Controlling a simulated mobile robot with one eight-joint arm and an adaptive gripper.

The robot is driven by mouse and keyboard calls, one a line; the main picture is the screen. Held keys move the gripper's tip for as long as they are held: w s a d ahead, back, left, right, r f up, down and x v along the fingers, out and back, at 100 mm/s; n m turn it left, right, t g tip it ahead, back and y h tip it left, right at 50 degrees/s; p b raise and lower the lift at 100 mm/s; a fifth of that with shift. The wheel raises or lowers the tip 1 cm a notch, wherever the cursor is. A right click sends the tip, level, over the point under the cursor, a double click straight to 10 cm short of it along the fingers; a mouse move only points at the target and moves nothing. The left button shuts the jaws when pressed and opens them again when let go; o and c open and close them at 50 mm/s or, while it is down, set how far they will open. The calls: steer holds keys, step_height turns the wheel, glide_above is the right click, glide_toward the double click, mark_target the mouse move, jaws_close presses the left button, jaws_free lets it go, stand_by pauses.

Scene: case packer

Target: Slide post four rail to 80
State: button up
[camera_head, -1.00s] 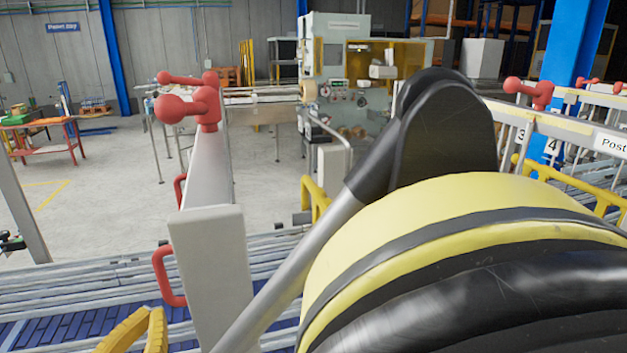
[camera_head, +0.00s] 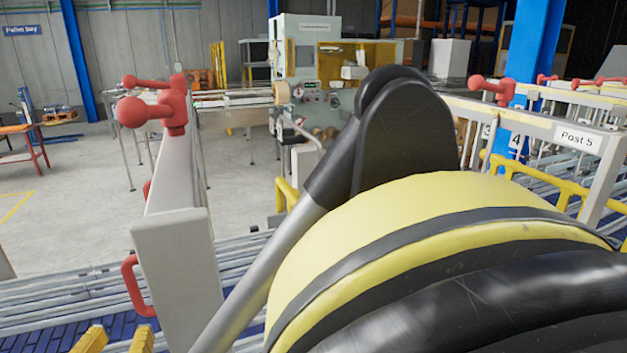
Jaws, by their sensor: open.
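The right-hand grey rail frame (camera_head: 545,124) carries a sign reading "Post 5" (camera_head: 578,138). A small plate with the number 4 (camera_head: 516,140) shows just left of it, beside a partly covered 3. A red clamp handle (camera_head: 492,88) stands on top near these plates. A nearer grey post (camera_head: 178,265) stands at the left, with a red clamp handle (camera_head: 158,112) on top and a red pull handle (camera_head: 135,285) on its side. I cannot tell which rail belongs to post four, and no scale reading 80 is legible. My gripper is not clearly visible.
My yellow and black arm parts fill the lower right and hide much behind them. Yellow brackets (camera_head: 540,180) and roller lanes (camera_head: 75,290) lie around the posts. A grey machine (camera_head: 310,75) stands at the back. Open floor (camera_head: 70,205) is at the left.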

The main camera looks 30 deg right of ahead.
steer(key=v, duration=0.5)
steer(key=shift+s+a+b, duration=0.3)
steer(key=shift+a+b, duration=0.05)
steer(key=shift+w+f, duration=0.1)
steer(key=p+x, duration=0.1)
steer(key=x, duration=0.6)
stand_by(0.4)
